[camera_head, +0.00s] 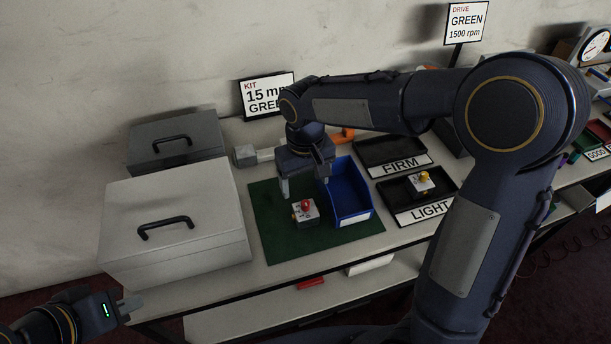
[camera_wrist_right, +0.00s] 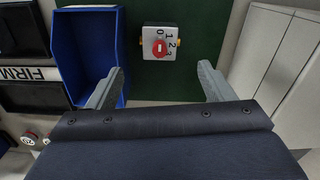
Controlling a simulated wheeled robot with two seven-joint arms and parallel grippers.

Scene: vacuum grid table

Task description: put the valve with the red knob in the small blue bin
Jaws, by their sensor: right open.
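The valve with the red knob (camera_head: 305,212) is a small white block on the green mat (camera_head: 277,237). In the right wrist view the valve (camera_wrist_right: 159,44) shows its red knob and the marks 0, 1, 2, 3. The small blue bin (camera_head: 354,218) stands close beside it, to its right in the head view; its visible inside looks empty. It also shows in the right wrist view (camera_wrist_right: 62,62). My right gripper (camera_head: 304,186) is open and empty above the mat, with the valve ahead between its fingers (camera_wrist_right: 161,82). My left gripper (camera_head: 125,305) is at the lower left, far from the valve.
A light grey case (camera_head: 205,225) stands left of the mat, with a darker case (camera_head: 178,137) behind it. Black trays marked FIRM (camera_head: 385,153) and LIGHT (camera_head: 405,205) lie right of the bin. The LIGHT tray holds a yellow-knobbed valve (camera_head: 423,181).

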